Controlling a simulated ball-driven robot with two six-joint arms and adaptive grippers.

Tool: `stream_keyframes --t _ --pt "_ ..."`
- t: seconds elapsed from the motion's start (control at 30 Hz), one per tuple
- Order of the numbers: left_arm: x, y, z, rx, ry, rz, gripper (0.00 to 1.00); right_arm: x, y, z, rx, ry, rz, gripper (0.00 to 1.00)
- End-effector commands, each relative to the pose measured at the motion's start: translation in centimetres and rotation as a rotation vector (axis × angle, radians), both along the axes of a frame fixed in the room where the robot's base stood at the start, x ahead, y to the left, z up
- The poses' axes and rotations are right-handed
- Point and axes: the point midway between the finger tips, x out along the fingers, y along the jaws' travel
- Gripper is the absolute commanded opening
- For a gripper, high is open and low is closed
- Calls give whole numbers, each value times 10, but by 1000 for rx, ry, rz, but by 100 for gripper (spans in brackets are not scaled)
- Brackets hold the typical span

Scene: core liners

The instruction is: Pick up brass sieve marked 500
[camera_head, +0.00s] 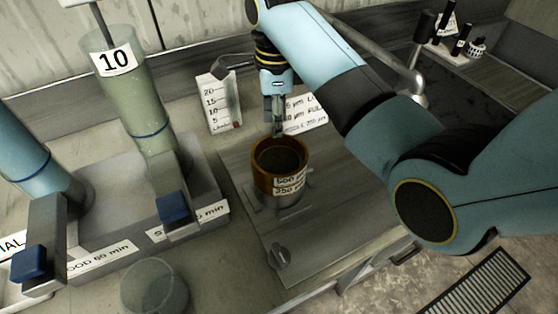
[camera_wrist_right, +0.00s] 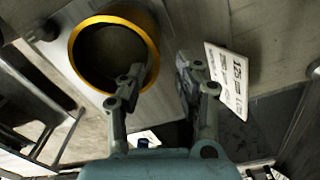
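The brass sieve marked 500 (camera_head: 280,161) is a round brass-brown ring at the top of a small stack on the grey board. A label reading 250 (camera_head: 289,189) shows just below its own label. In the right wrist view the sieve's golden rim (camera_wrist_right: 112,20) shows at upper left. My right gripper (camera_head: 278,131) points down just behind the sieve's far rim. My left gripper is not in view.
A white card with numbers (camera_head: 221,104) stands behind the stack to the left. A label strip (camera_head: 303,115) lies behind the gripper. A tall green cylinder marked 10 (camera_head: 132,90) stands at left. A clear beaker (camera_head: 154,287) is at front. A sink (camera_head: 475,90) lies right.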

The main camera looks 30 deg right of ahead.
Motion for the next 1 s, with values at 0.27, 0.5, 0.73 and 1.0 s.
stream_keyframes --t 0.27,0.5,0.73,1.0 --pt "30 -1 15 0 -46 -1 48 -3 1 -38 0 3 0 33" --pt "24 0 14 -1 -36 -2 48 -2 1 -42 0 0 0 33" --pt "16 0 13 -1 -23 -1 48 -2 1 -42 0 1 0 6" --pt "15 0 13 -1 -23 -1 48 -2 1 -42 0 0 0 0"
